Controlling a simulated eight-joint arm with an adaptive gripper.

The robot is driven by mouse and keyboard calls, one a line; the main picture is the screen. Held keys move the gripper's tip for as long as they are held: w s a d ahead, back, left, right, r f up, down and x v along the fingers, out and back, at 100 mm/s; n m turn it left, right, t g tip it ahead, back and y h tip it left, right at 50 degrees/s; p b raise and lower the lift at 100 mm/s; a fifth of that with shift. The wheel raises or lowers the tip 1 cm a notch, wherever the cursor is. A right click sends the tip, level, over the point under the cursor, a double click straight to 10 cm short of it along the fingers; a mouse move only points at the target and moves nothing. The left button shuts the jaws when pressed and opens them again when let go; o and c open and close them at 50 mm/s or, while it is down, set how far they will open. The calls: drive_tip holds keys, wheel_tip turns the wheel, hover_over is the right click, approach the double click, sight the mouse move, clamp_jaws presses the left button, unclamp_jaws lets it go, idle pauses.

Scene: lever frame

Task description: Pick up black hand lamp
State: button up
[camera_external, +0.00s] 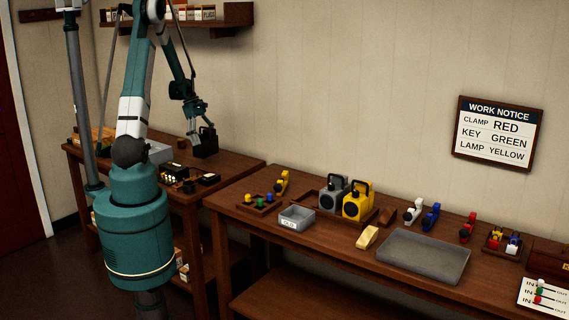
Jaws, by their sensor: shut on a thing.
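The black hand lamp (206,146) is a dark boxy shape with a handle on top, at the right part of the left table. My gripper (203,121) is directly above it, shut on its handle. The lamp looks upright. Whether its base touches the table or hangs just above it cannot be told. The fingertips are small and dark against the handle.
A grey lamp (332,194) and a yellow lamp (357,203) stand on the right table, near a grey tray (423,257) and a small metal bin (296,219). Dark trays (189,181) with small parts lie on the left table. A shelf (180,25) hangs above.

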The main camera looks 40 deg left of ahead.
drive_tip(key=shift+r, duration=2.7)
